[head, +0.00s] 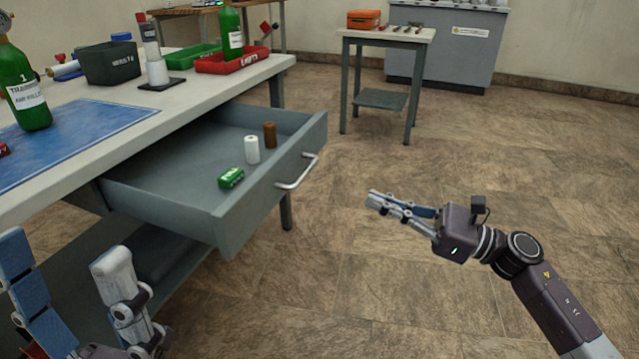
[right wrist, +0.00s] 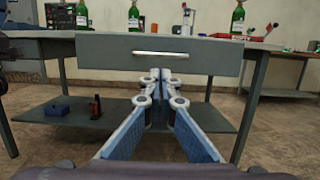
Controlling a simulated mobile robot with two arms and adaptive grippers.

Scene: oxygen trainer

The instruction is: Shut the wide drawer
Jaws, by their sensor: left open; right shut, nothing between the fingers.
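The wide drawer (head: 240,216) is pulled out from under the workbench in the head view. Its silver bar handle (head: 298,172) is on the front panel. A white roll, a brown cylinder and a green box lie inside. My right gripper (head: 372,200) is shut and empty, to the right of the drawer front and apart from it. In the right wrist view its fingers (right wrist: 158,75) point toward the drawer front (right wrist: 210,58), below the handle (right wrist: 160,54). My left gripper (head: 62,268) is open and empty at the lower left, near the workbench's front edge.
The workbench top (head: 200,85) holds a blue mat (head: 85,135), green bottles, a dark bin (head: 110,65) and red and green trays. A lower shelf (right wrist: 60,125) is under the bench. A small table (head: 388,38) stands at the back. The floor at right is clear.

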